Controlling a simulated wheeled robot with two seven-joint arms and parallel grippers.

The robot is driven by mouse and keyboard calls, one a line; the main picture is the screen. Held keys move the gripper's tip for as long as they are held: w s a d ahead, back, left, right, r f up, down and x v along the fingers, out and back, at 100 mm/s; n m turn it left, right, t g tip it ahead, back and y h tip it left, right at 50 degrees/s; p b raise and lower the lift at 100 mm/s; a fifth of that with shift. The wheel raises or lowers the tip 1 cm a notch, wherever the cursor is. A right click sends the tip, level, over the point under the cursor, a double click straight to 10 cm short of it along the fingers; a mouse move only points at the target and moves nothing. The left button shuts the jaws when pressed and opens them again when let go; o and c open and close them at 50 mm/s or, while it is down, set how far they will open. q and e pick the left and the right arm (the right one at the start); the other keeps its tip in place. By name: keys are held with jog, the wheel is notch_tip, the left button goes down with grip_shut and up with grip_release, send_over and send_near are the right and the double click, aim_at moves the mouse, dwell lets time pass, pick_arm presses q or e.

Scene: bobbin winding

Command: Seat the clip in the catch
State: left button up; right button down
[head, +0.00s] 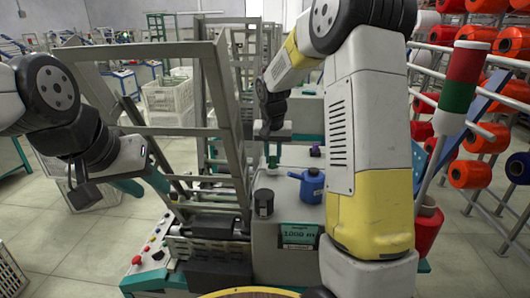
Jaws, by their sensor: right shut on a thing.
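My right gripper (273,150) is in the middle of the head view, pointing down above the grey machine top. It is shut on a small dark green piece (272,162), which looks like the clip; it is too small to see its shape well. The catch cannot be made out clearly, and I cannot tell whether the green piece touches anything below it. My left gripper (82,192) hangs at the left over the floor, away from the machine. Its fingers are dark and small, and I cannot tell whether they are open.
A blue can (312,186) and a black knob (263,203) stand on the machine top near my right gripper. A grey upright frame (222,120) rises left of it. A red-green signal column (461,80) and a rack of orange spools (470,174) are at right.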

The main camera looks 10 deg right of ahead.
jog(key=shift+f, duration=0.45)
jog(key=c, duration=1.2)
grip_release()
jog(key=shift+r, duration=0.1)
jog(key=v, duration=0.7)
jog(key=shift+s+r, duration=0.1)
jog(key=shift+r, duration=0.2)
